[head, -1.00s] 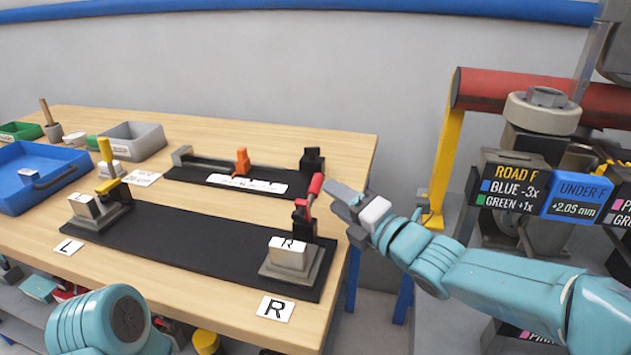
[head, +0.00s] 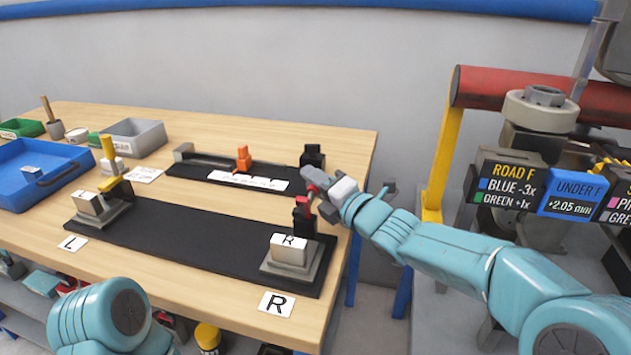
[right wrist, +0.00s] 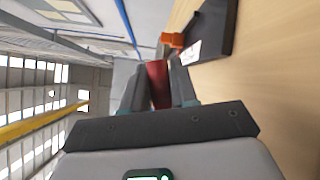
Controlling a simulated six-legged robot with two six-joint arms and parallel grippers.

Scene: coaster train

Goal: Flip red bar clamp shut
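The red bar clamp (head: 302,215) stands at the right end of the near black base (head: 200,238), behind the white block marked R (head: 289,249). Its red handle points up, leaning a little. My right gripper (head: 314,187) is at this handle from the right. In the right wrist view the red handle (right wrist: 158,84) lies between the two grey fingers, close to both. I cannot tell whether they grip it or only stand around it. My left gripper is out of view; only part of my left arm shows at the bottom left.
A yellow clamp (head: 108,155) stands at the left end of the base. Behind lies another black fixture with an orange clamp (head: 243,158). A blue tray (head: 30,175) and a grey bin (head: 133,138) are at the left. The table's right edge is just beyond the red clamp.

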